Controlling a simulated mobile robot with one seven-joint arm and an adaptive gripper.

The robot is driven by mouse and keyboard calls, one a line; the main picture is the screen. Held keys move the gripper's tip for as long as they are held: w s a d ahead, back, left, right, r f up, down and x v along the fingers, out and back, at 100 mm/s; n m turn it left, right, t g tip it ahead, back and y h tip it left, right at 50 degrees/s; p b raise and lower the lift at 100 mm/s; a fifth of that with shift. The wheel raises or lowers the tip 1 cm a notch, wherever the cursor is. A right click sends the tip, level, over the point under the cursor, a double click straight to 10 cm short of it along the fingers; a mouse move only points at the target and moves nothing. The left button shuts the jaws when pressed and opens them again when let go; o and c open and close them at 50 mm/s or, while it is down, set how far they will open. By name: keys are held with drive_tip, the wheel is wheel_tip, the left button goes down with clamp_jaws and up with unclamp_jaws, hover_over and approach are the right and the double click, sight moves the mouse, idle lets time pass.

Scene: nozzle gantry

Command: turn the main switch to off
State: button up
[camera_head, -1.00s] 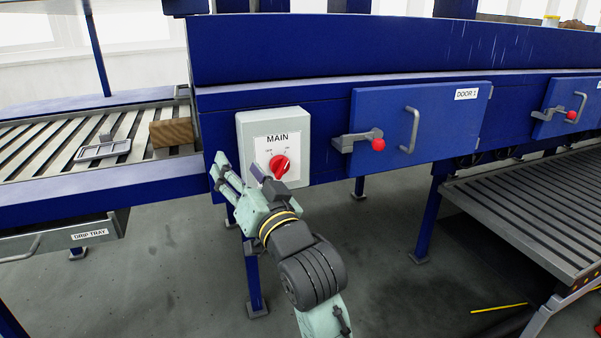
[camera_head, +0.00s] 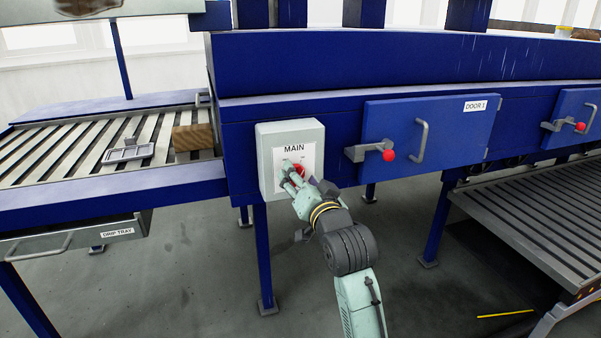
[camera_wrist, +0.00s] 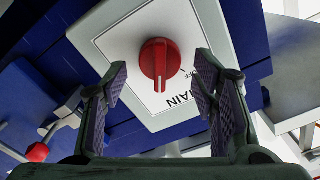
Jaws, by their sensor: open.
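The main switch is a red rotary knob on a pale grey box (camera_head: 264,170) marked MAIN. In the head view the knob (camera_head: 300,169) is partly hidden by my gripper (camera_head: 304,178), which is right in front of it. In the wrist view the knob (camera_wrist: 160,62) sits between the two open fingers of my gripper (camera_wrist: 161,72), with a gap on each side. Its white mark points down in that picture, while the OFF label lies to its right. No finger visibly touches the knob.
Door 1 (camera_head: 455,130) is right of the box, with a red-tipped latch (camera_head: 372,151) and a grey handle. A slatted conveyor (camera_head: 60,155) with a brown block (camera_head: 193,137) lies left. The floor below is mostly clear.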

drive_tip(key=shift+w+a, duration=0.15)
drive_tip(key=shift+w, duration=0.3)
drive_tip(key=shift+c, duration=0.3)
drive_tip(key=c, duration=1.1)
